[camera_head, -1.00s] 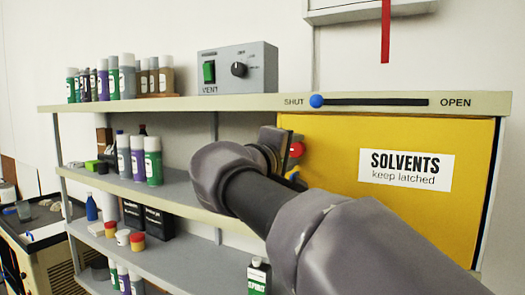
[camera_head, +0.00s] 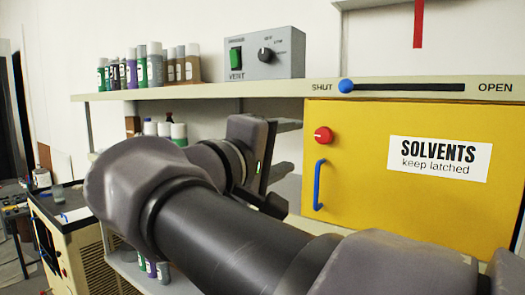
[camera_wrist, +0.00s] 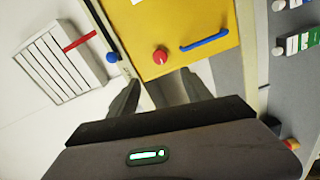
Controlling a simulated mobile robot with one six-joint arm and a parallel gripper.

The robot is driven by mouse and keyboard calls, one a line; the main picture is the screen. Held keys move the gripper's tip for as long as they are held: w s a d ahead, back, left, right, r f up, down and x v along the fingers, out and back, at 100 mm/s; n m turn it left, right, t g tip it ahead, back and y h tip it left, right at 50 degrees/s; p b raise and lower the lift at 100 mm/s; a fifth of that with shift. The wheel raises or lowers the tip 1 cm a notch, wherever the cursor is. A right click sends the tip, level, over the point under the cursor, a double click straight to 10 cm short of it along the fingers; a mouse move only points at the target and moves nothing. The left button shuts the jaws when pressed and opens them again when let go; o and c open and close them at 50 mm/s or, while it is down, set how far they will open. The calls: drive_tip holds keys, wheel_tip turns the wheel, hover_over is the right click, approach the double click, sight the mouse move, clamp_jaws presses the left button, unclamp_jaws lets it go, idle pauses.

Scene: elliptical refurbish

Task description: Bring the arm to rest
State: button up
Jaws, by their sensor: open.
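My arm stretches across the lower middle of the head view. My gripper (camera_head: 287,150) is left of the yellow solvents cabinet (camera_head: 400,212), apart from its blue handle (camera_head: 319,185) and red knob (camera_head: 323,134). In the wrist view my gripper (camera_wrist: 160,92) is open, with nothing between the two dark fingers. The cabinet door, red knob (camera_wrist: 160,56) and blue handle (camera_wrist: 204,40) show beyond the fingers. The door looks closed. The blue slider knob (camera_head: 345,86) sits at the SHUT end of its slot.
The shelf unit (camera_head: 200,91) carries several spray cans (camera_head: 154,66) and a grey vent box (camera_head: 262,58). My arm hides much of the lower shelves. A dark-topped cart (camera_head: 70,205) stands at the left. A red strip (camera_head: 418,25) hangs above the cabinet.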

drive_tip(key=shift+v, duration=1.1)
drive_tip(key=s+d+f+m+g+y+b, duration=0.1)
drive_tip(key=s+d+f+g+b, duration=0.2)
drive_tip(key=f, duration=0.6)
drive_tip(key=s+d+f+m+g+y+b, duration=0.1)
drive_tip(key=d+f+g+y+b, duration=0.15)
drive_tip(key=d+f, duration=0.45)
drive_tip(key=s+d+f+m+g+y+b, duration=0.1)
drive_tip(key=s+d+f+b, duration=0.15)
drive_tip(key=f, duration=0.85)
drive_tip(key=s+a+f+m+y+b, duration=0.2)
drive_tip(key=s+f+m+b, duration=0.1)
drive_tip(key=f, duration=0.5)
drive_tip(key=s+a+f+m+g+y+b, duration=0.1)
drive_tip(key=s+a+f+m+y+b, duration=0.1)
drive_tip(key=s+f, duration=0.3)
drive_tip(key=s+a+f+m+g+y+b, duration=0.1)
drive_tip(key=s+f+m+y+b, duration=0.3)
drive_tip(key=f, duration=0.8)
drive_tip(key=shift+s+a+f+m, duration=0.35)
drive_tip(key=shift+s+a+m, duration=0.1)
drive_tip(key=shift+a+m, duration=0.15)
